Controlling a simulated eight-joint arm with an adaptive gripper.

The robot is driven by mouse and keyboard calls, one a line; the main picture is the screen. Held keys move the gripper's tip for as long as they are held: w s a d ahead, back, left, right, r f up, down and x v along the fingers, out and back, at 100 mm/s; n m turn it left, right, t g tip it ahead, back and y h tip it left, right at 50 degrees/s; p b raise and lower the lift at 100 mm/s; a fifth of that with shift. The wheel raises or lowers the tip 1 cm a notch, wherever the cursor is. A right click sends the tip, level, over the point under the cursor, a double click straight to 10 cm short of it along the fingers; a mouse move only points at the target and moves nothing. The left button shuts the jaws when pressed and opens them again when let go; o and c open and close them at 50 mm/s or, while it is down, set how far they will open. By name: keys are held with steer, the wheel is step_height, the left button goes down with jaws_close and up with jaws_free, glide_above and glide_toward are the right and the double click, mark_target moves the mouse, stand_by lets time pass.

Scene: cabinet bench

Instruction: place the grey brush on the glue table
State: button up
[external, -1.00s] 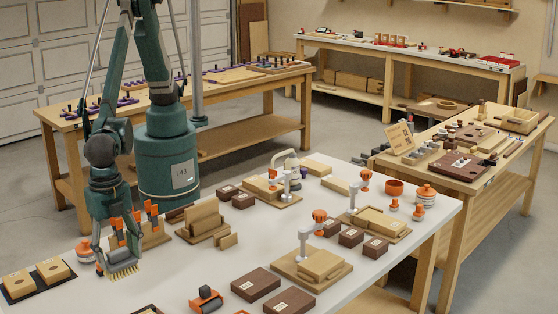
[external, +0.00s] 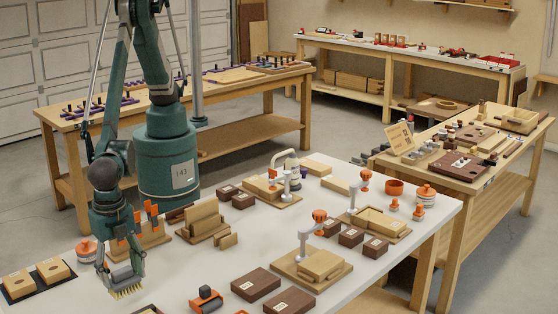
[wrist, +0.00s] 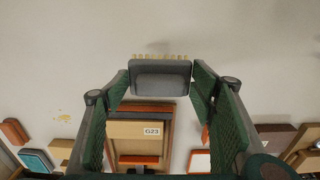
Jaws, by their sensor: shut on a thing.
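The grey brush (external: 125,283) with pale yellow bristles is held in my gripper (external: 122,268) over the left front part of the white-topped table (external: 190,262), which carries clamps and a white bottle and looks like the glue table. In the wrist view the grey brush (wrist: 160,82) sits between the two green fingers of my gripper (wrist: 160,88), bristles pointing to the top of the picture. The fingers are shut on its grey body. I cannot tell whether the bristles touch the tabletop.
A wooden rack with orange-handled tools (external: 150,232) stands behind my gripper. A dark mat with two wooden blocks (external: 38,278) lies to the left. An orange-and-black tool (external: 206,299) and dark brown blocks (external: 256,284) lie to the right. Bare tabletop shows between.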

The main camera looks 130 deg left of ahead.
mark_target(124, 283)
steer(key=shift+f, duration=1.85)
steer(key=shift+f, duration=0.1)
steer(key=o, duration=0.9)
step_height(124, 283, up, 12)
steer(key=shift+r, duration=0.15)
